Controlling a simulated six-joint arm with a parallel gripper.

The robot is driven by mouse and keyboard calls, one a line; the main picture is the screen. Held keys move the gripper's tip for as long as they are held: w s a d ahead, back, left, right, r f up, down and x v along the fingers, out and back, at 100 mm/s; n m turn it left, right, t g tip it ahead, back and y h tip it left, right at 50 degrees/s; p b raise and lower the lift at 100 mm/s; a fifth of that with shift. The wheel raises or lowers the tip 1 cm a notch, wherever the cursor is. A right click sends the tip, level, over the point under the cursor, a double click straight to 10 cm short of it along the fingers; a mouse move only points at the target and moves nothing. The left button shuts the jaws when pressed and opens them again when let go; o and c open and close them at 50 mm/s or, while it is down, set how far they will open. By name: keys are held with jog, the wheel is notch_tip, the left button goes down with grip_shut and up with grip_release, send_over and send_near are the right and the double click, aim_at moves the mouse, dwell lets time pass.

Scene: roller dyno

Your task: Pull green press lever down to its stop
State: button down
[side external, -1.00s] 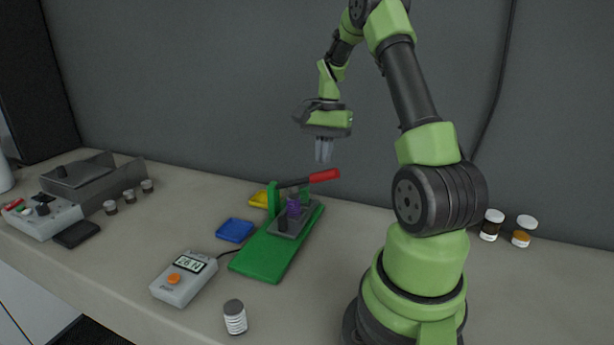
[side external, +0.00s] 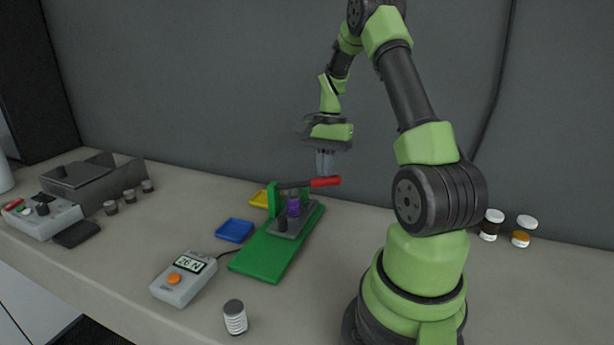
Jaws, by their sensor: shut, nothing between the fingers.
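The green press (side external: 268,256) stands on the bench, with a green post at its back left and a purple part (side external: 293,207) under its lever. Its dark lever has a red handle (side external: 326,182) and now lies close to level, pointing right. My gripper (side external: 324,174) points down with its fingers shut and empty. The fingertips are at the red handle and appear to touch its top; the exact contact is too small to tell. A grey meter (side external: 184,280) with an orange button stands in front left of the press, and its display appears to read 26 N.
A blue tray (side external: 235,230) and a yellow tray (side external: 259,199) lie left of the press. A ridged cylinder (side external: 234,317) stands near the front edge. Two capped jars (side external: 491,225) stand far right. A grey machine (side external: 90,181) is at far left.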

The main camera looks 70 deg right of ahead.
aim_at(326, 185)
jog(key=shift+f, duration=0.15)
jog(key=shift+s+f, duration=0.2)
jog(key=shift+f, duration=2)
dwell(0.3)
jog(key=shift+r, duration=5.05)
